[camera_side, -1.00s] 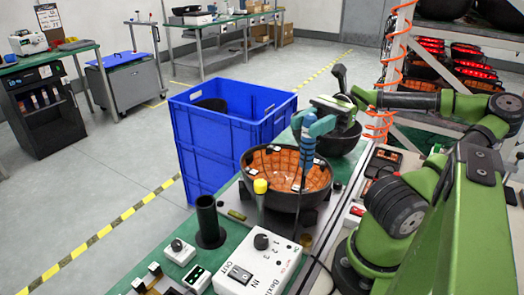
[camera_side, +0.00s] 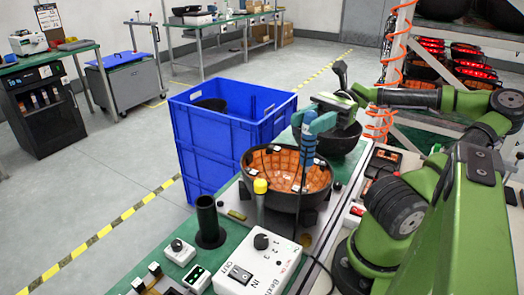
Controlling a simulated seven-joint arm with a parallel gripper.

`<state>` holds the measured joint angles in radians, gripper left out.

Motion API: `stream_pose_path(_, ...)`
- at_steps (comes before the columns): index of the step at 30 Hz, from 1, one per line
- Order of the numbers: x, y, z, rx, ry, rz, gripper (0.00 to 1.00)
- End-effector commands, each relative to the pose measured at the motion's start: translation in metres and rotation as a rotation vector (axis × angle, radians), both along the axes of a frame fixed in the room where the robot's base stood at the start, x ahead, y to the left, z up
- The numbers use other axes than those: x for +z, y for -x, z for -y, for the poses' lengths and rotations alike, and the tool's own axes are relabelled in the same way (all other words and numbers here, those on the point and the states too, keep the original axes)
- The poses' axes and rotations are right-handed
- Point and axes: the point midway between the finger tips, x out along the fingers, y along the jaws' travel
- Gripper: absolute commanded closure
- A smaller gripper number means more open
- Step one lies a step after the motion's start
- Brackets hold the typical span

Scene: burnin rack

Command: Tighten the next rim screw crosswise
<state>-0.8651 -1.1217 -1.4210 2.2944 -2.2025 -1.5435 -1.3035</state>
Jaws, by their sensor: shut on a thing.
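The dark bowl (camera_side: 271,197) with an orange tiled inside and several small pale pieces in it stands open side up on the bench. My gripper (camera_side: 316,124) is above its right rim, with teal fingers shut on a blue-handled screwdriver (camera_side: 305,146). The screwdriver is upright, and its dark shaft runs down in front of the bowl's right part. I cannot tell whether its tip touches a rim screw. The individual rim screws are too small to make out.
A yellow-topped post (camera_side: 260,187) stands at the bowl's front. A black tube (camera_side: 208,222) and a white control box (camera_side: 257,262) are nearer. A blue crate (camera_side: 203,140) is behind left. Another dark bowl (camera_side: 343,143) is behind my gripper.

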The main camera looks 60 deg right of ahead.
Motion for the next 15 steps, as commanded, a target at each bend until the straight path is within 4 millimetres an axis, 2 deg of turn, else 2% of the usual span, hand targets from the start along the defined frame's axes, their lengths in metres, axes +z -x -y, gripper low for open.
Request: stream_pose_path(15, 0.043, -0.001, 0.001, -0.003, -0.003, 0.001, 1.00)
